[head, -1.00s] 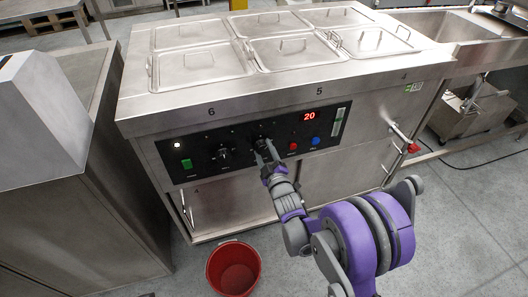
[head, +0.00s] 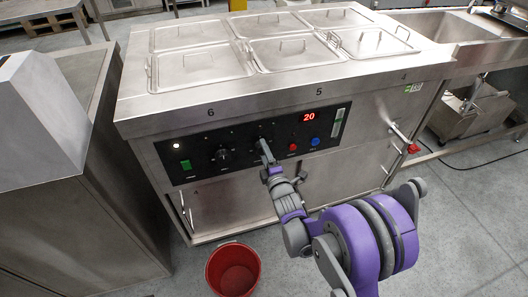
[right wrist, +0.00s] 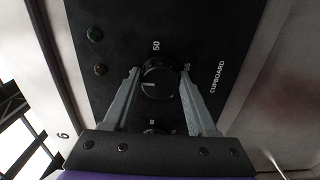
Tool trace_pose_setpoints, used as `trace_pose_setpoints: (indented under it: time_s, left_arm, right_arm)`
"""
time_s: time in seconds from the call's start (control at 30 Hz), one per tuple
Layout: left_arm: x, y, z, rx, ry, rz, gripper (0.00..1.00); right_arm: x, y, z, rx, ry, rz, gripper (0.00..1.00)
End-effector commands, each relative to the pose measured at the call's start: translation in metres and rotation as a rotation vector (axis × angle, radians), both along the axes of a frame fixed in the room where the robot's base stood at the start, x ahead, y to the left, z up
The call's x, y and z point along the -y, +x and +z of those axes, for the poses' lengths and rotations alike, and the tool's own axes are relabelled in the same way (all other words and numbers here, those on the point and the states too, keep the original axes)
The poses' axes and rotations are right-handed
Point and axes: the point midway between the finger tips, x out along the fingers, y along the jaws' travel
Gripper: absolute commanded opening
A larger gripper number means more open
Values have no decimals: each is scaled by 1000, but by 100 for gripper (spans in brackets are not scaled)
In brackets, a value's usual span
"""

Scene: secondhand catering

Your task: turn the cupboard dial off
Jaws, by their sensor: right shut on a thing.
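In the head view my right gripper (head: 264,148) reaches the panel and largely hides the dial. My left gripper is not in view.
Another black knob (head: 222,154) sits left on the panel, near a green switch (head: 186,164). Red (head: 293,147) and blue (head: 315,141) buttons and a red "20" display are to the right. A red bucket (head: 233,268) stands on the floor below. Steel units flank the counter.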

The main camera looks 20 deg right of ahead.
Motion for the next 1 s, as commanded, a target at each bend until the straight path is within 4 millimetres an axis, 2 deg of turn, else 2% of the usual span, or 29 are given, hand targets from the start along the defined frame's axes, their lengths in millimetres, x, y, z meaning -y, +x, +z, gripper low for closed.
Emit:
trace_pose_setpoints:
  time_s: [0.57, 0.6, 0.73, 0.77, 1.0]
  left_arm:
    - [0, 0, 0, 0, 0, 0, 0]
    - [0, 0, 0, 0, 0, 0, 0]
    - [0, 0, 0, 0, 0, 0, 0]
    - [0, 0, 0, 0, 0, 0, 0]
    - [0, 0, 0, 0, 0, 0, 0]
  right_arm:
    - [0, 0, 0, -1, -37, 0, 2]
    - [0, 0, 0, -1, -37, 0, 61]
    - [0, 0, 0, 0, -36, 0, 85]
    - [0, 0, 0, 0, -36, 0, 88]
    - [0, 0, 0, 0, -34, 0, 88]
